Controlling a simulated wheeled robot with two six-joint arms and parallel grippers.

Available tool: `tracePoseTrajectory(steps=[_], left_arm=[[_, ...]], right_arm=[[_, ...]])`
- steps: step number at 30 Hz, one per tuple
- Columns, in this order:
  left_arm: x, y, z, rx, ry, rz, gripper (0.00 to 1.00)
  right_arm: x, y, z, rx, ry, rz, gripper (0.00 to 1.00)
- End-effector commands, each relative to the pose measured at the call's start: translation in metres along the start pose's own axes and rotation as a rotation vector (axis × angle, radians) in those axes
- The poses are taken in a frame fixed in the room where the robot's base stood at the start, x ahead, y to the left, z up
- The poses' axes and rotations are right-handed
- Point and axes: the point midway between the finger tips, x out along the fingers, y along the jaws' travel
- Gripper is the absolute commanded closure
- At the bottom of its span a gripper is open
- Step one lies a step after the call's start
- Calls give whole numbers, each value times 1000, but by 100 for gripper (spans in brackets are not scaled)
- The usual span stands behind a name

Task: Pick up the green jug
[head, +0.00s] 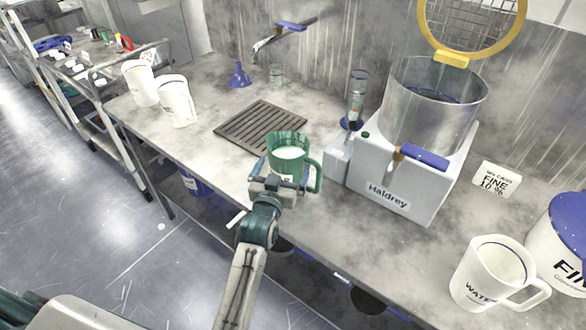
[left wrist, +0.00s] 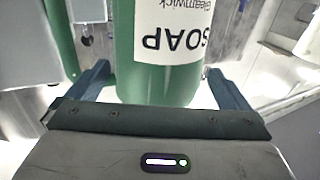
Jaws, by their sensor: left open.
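The green jug (head: 287,143) stands upright near the front edge of the counter in the head view, with whitish liquid inside and its handle on the right. In the left wrist view the jug (left wrist: 158,82) fills the upper middle, with a white SOAP label. My left gripper (head: 273,184) is at the near side of the jug, low on its body. In the left wrist view the left gripper (left wrist: 160,88) is open, with one finger on each side of the jug; gaps show beside it. The right gripper is not in view.
A grey Haldrey machine (head: 400,180) stands right of the jug. A slatted drain grate (head: 250,128) lies behind left. White jugs stand at the far left (head: 177,102) and a WATER jug (head: 490,272) at the right. The counter in front of the machine is mostly clear.

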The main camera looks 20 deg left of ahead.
Motion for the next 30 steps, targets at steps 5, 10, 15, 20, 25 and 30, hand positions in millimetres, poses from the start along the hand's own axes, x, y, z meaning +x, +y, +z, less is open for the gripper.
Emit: tracePoseTrajectory(steps=[5, 10, 15, 20, 25, 30], left_arm=[[24, 2, -2, 2, 0, 1, 0], [45, 3, 0, 1, 0, 1, 0], [50, 2, 2, 0, -1, 2, 0], [50, 2, 2, 0, -1, 2, 6], [49, 2, 2, 0, -1, 2, 39], [50, 2, -1, 0, 6, 1, 66]], right_arm=[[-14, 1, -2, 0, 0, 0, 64], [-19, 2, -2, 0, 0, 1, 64], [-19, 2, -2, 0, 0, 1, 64], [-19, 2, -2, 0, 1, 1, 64], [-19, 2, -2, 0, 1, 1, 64], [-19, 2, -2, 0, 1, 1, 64]])
